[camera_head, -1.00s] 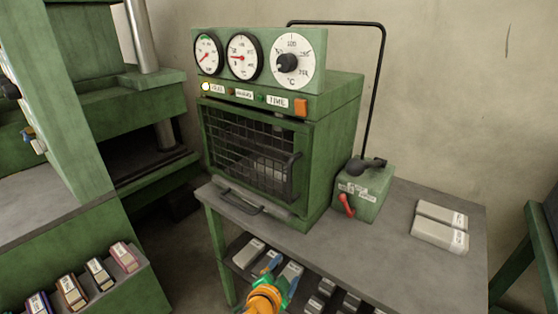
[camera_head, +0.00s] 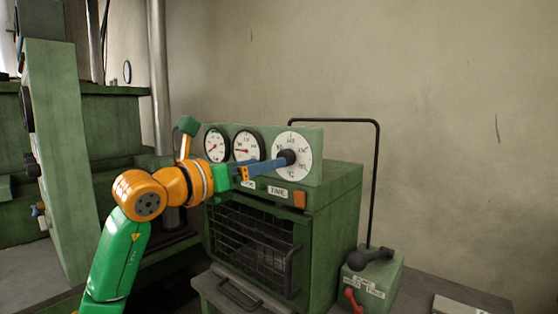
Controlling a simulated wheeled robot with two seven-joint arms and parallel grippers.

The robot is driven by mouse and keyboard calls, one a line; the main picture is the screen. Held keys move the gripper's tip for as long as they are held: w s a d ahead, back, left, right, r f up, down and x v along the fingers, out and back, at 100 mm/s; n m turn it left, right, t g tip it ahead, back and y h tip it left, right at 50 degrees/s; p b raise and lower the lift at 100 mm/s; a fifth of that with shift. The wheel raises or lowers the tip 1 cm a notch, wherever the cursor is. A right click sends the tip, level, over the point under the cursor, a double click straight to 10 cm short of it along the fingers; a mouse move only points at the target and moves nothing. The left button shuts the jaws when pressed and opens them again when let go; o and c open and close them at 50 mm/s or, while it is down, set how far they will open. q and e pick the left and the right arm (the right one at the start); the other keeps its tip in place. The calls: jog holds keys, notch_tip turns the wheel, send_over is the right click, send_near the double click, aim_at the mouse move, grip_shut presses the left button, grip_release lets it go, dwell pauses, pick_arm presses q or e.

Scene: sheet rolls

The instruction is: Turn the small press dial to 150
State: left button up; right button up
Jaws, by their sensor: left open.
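The small green press (camera_head: 335,195) stands on a grey-topped table. Its white dial (camera_head: 305,167) carries a black knob (camera_head: 289,157) at the centre. My left arm comes in from the left, in front of the gauges. My left gripper (camera_head: 282,160) has its blue fingers reaching right, with the tips at the knob. The jaws are open; whether they touch the knob is hard to tell. The knob's pointer and part of the dial's lower left are hidden by the fingers. My right gripper does not show.
Two round gauges (camera_head: 246,146) sit left of the dial. An orange button (camera_head: 299,200) is below it, above the mesh door (camera_head: 250,250).

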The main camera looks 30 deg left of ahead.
pick_arm(q)
jog(key=shift+w+a+r+y+p, duration=0.15)
jog(key=shift+w+a+y+p, duration=0.1)
jog(key=shift+w+p, duration=0.25)
jog(key=shift+w+a+r+y+p, duration=0.15)
jog(key=shift+w+a+p, duration=0.1)
jog(key=shift+w+p, duration=0.15)
jog(key=w, duration=0.1)
jog(key=w+p, duration=0.1)
jog(key=w, duration=0.3)
jog(key=shift+d+f+p, duration=0.3)
jog(key=shift+d+p, duration=0.1)
grip_shut()
